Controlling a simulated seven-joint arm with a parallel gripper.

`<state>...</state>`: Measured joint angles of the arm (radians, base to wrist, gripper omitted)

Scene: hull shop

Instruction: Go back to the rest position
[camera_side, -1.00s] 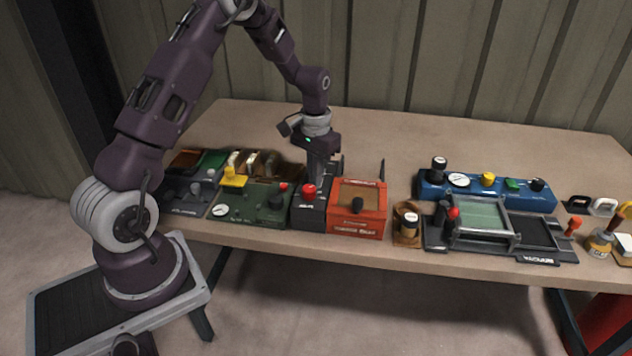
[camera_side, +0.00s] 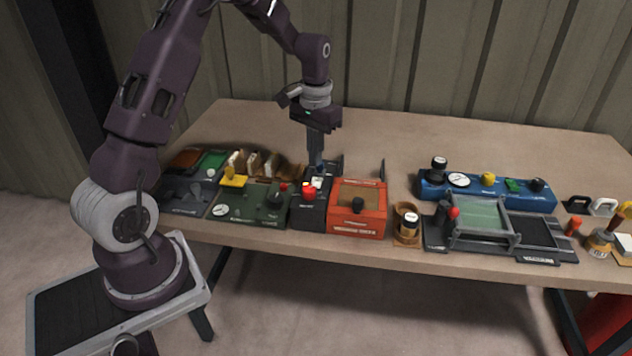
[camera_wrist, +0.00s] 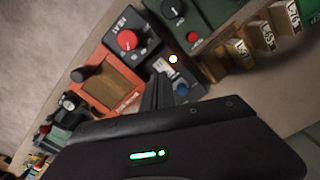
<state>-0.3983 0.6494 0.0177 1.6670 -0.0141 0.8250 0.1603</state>
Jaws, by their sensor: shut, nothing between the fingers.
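My gripper (camera_side: 316,160) is shut and empty, pointing down over the back part of the dark box with the red knob (camera_side: 309,190). I cannot tell from these views whether the fingertips touch the box. The arm stands bent above the left half of the table.
The orange box (camera_side: 357,208) stands right of the dark box and the green panel (camera_side: 250,202) left of it. A blue panel (camera_side: 487,190) and a grey tray fixture (camera_side: 480,224) stand further right. The table's back half (camera_side: 430,140) is clear.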

